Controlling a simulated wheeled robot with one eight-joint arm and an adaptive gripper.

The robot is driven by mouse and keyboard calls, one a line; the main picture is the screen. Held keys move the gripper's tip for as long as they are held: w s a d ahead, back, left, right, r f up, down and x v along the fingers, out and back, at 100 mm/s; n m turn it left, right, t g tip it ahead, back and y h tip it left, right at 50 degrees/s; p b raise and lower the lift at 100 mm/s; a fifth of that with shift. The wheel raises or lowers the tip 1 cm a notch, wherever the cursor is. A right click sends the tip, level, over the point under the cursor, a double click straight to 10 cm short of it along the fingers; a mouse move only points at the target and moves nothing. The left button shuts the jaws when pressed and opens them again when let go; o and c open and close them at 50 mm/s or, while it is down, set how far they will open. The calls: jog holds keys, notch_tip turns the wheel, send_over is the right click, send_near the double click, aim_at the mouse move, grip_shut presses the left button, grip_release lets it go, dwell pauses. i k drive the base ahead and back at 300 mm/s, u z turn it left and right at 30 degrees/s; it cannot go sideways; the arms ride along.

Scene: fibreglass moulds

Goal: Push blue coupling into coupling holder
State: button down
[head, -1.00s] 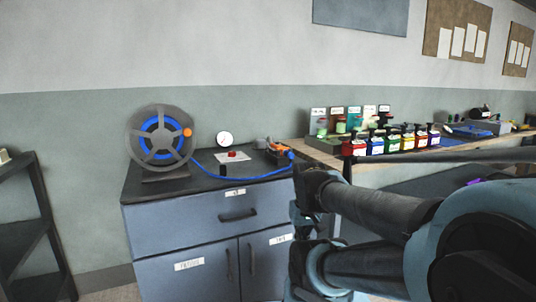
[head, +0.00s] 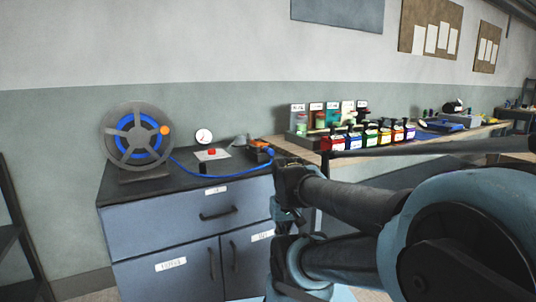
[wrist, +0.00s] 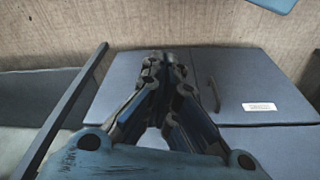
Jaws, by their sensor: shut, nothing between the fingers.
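A blue hose (head: 220,172) runs from a reel (head: 138,146) across the dark top of a blue cabinet (head: 165,228). At its right end is a small blue piece, perhaps the blue coupling (head: 268,152), beside a small orange and grey object (head: 258,144). I cannot tell which part is the coupling holder or whether the two touch. My gripper (wrist: 160,58) is shut and empty in the wrist view, with blue cabinet fronts beyond it. In the head view my arm stands in front of the cabinet's right end, and the fingertips cannot be made out clearly.
A red button on a white plate (head: 212,155) and a round dial (head: 204,136) are on the cabinet top. A wooden bench (head: 305,143) with several coloured bottles (head: 369,138) adjoins on the right. A dark shelf (head: 20,240) stands at left.

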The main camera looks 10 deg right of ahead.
aim_at(268, 150)
jog(key=z, duration=1.4)
jog(key=k, duration=1.75)
jog(key=u, duration=0.85)
jog(key=i, duration=1)
jog(key=z, duration=0.05)
